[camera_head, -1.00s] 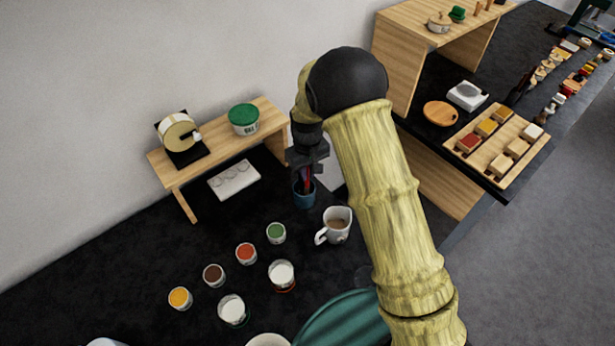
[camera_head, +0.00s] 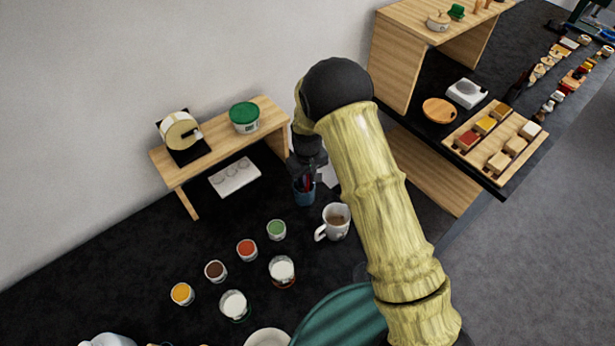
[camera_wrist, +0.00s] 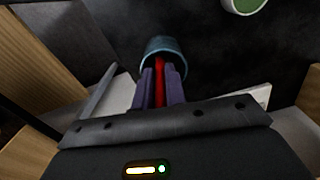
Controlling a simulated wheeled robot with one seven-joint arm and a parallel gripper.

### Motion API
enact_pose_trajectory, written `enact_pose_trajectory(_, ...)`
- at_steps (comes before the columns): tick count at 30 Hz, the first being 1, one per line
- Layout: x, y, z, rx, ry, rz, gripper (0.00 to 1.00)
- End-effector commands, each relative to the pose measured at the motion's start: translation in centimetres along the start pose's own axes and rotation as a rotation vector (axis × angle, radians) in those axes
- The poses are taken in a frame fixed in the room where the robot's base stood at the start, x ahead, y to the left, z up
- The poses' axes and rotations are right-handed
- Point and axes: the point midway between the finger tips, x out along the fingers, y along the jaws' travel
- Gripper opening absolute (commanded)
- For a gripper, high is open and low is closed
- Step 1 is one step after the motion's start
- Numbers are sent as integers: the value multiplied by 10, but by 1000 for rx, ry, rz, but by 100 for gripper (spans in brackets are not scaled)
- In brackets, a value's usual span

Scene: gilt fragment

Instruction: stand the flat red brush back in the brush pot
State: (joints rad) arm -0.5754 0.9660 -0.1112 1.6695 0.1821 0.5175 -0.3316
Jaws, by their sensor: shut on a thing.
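The flat red brush (camera_wrist: 160,78) is between the two purple-grey fingers of my gripper (camera_wrist: 161,80), which is shut on it. In the wrist view its far end reaches into the mouth of the blue brush pot (camera_wrist: 165,45). In the head view the brush pot (camera_head: 304,194) stands on the dark table top, and my gripper (camera_head: 308,172) is right above it. My arm hides part of this area. I cannot tell whether the brush touches the pot's bottom.
A white mug (camera_head: 335,223) stands close to the right of the pot. A small wooden shelf (camera_head: 214,146) is at the left, with a green-lidded tub (camera_head: 244,117) on it. Several paint cups, including a green one (camera_head: 277,230), stand in front.

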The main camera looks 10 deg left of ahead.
Motion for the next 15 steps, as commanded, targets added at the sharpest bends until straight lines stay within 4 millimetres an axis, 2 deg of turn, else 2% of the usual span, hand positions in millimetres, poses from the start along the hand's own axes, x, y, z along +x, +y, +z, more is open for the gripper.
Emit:
enact_pose_trajectory(1,3,0,0,0,0,0,0)
enact_pose_trajectory(2,3,0,0,0,0,0,15)
enact_pose_trajectory(5,2,0,0,0,0,0,34)
enact_pose_trajectory(15,0,0,0,0,0,0,35)
